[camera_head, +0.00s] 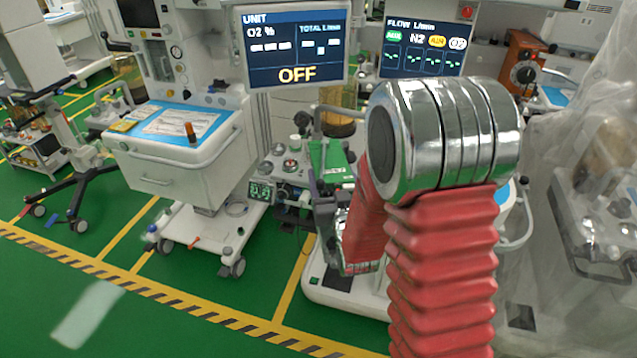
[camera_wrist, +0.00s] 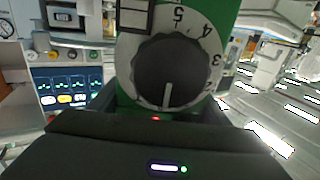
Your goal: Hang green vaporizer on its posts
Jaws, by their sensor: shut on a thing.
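The green vaporizer (camera_head: 333,158) shows in the head view left of my red arm, in front of the machine. In the wrist view its green body (camera_wrist: 233,62) and black dial with a numbered white scale (camera_wrist: 168,72) fill the upper middle, close to the camera. My gripper (camera_head: 318,188) is shut on the vaporizer, with dark jaws on either side of it in the wrist view. My arm hides part of the gripper and the machine behind. I cannot make out the posts in either view.
A cart with a blue-topped drawer unit (camera_head: 180,172) stands left. Two screens (camera_head: 297,45) (camera_head: 425,48) hang above the vaporizer. An orange unit with a dial (camera_head: 522,65) stands at the right, near plastic-draped equipment (camera_head: 595,170). Green floor (camera_head: 40,290) is free at lower left.

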